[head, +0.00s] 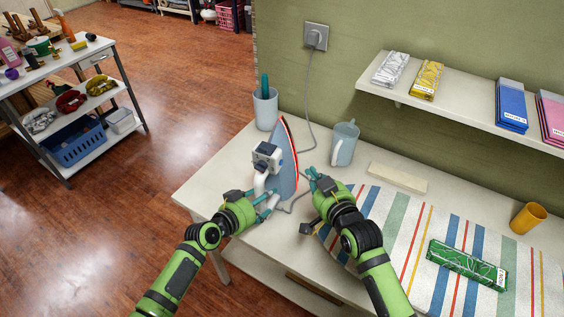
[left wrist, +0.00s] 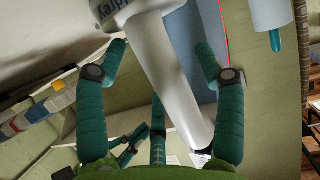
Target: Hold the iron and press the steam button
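The iron (head: 284,160) stands upright on the table, its red-edged soleplate facing right. It has a white handle (left wrist: 165,75) and a blocky grey-white part (head: 266,157) on its left side. I cannot make out the steam button. My left gripper (head: 268,203) is at the handle. In the left wrist view its teal fingers (left wrist: 161,52) stand apart on both sides of the handle, with gaps beside it. My right gripper (head: 312,174) is to the right of the iron, apart from it, above the table. Its fingers look close together, and whether it is open or shut is unclear.
A pale blue mug (head: 344,144) and a grey cup (head: 265,109) stand behind. A cord runs up to the wall socket (head: 316,37). A striped cloth (head: 403,235) covers the right side, with a green packet (head: 467,265) on it. A shelf (head: 455,108) juts above.

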